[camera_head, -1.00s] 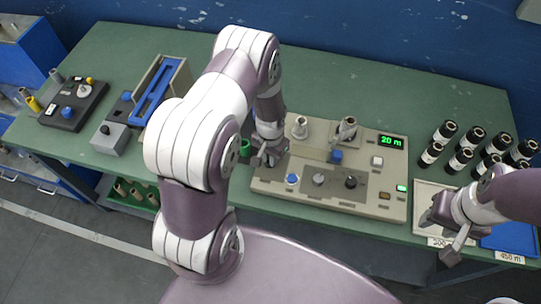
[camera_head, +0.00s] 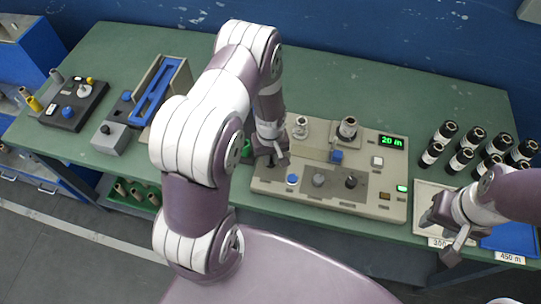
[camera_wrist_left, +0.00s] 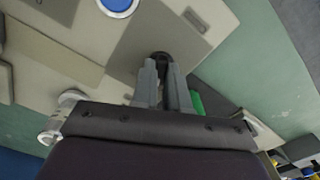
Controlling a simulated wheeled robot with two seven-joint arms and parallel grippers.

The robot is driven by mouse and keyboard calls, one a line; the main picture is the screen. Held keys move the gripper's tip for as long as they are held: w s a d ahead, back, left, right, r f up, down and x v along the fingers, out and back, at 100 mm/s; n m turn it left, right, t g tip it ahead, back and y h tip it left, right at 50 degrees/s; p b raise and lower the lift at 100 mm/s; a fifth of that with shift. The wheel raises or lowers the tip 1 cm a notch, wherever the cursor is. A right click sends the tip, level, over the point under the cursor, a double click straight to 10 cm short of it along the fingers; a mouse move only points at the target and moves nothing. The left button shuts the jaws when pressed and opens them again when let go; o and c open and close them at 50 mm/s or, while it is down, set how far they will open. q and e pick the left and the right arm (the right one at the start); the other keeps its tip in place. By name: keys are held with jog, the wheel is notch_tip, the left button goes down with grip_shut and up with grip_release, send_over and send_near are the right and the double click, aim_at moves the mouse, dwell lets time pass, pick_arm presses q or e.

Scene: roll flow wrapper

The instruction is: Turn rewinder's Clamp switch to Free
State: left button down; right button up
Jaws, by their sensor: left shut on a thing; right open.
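The rewinder (camera_head: 334,201) is a beige console on the green table, with a lit green display reading 20 m, two spindles, knobs and buttons. My left gripper (camera_head: 275,163) is at its left end. In the left wrist view, my left gripper's fingers (camera_wrist_left: 163,85) are shut on a small black knob (camera_wrist_left: 162,57), standing on a grey panel patch. I take it for the Clamp switch; its label is not readable, and the fingers hide part of it. My right gripper (camera_head: 446,228) is open and empty, above the front of the pale tray at the right.
Several black rolls (camera_head: 461,160) stand at the right, behind the pale tray (camera_head: 425,190) and a blue tray (camera_head: 513,237). A black control box (camera_head: 70,112) and a grey device with a blue bar (camera_head: 155,95) sit at the left. The back middle of the table is clear.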

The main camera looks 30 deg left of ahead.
aim_at(271, 160)
pick_arm(q)
jog(key=shift+n, duration=0.4)
jog(key=shift+r, duration=0.1)
jog(key=c, duration=1.1)
grip_release()
jog(key=shift+c, duration=0.2)
jog(key=shift+r, duration=0.1)
notch_tip(271, 160, up, 12)
jog(key=b, duration=0.1)
jog(key=shift+r, duration=0.25)
